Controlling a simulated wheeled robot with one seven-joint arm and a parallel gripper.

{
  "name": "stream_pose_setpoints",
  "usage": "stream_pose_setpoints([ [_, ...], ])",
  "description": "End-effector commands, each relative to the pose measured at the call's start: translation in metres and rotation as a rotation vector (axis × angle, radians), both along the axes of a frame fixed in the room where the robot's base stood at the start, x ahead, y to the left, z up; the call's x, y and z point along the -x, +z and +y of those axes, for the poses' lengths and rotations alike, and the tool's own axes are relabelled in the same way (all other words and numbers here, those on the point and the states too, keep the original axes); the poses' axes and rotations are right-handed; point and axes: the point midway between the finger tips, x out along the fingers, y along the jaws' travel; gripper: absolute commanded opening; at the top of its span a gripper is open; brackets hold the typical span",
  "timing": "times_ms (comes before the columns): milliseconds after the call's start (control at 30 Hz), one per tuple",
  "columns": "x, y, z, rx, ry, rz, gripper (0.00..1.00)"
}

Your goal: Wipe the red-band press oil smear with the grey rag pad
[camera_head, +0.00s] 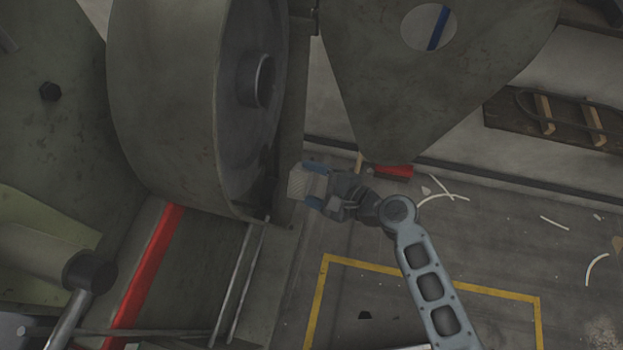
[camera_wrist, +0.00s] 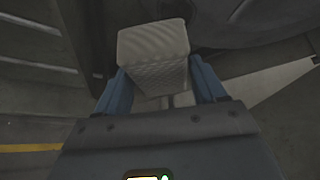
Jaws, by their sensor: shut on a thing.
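The grey rag pad (camera_head: 297,183) is a light grey ribbed block, also seen in the wrist view (camera_wrist: 154,48). My gripper (camera_head: 312,184) is shut on it, with the blue fingers on either side of the pad in the wrist view (camera_wrist: 162,90). The press with the red band (camera_head: 145,272) stands at the left, with its large round wheel (camera_head: 165,95). The pad is beside the lower right edge of this press; I cannot tell whether they touch. A dark patch shows low on the wheel's inner face (camera_head: 262,180); I cannot tell if it is the oil smear.
A large grey pointed machine part (camera_head: 430,70) hangs above my arm, with a red piece (camera_head: 392,171) under its tip. Rails (camera_head: 240,285) run along the press base. Yellow floor lines (camera_head: 430,278) and pale curved scraps (camera_head: 597,268) lie on open floor at the right.

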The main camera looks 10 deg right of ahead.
Motion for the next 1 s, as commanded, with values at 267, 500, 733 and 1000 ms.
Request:
stream_pose_setpoints([
  [267,-0.006,0.003,0.017,-0.013,-0.005,-0.006,0.45],
  [500,-0.014,0.003,0.040,-0.013,-0.005,-0.006,0.45],
  [733,-0.020,0.003,0.054,-0.010,-0.005,-0.006,0.45],
  [1000,-0.021,0.002,0.058,-0.012,-0.005,-0.004,0.45],
])
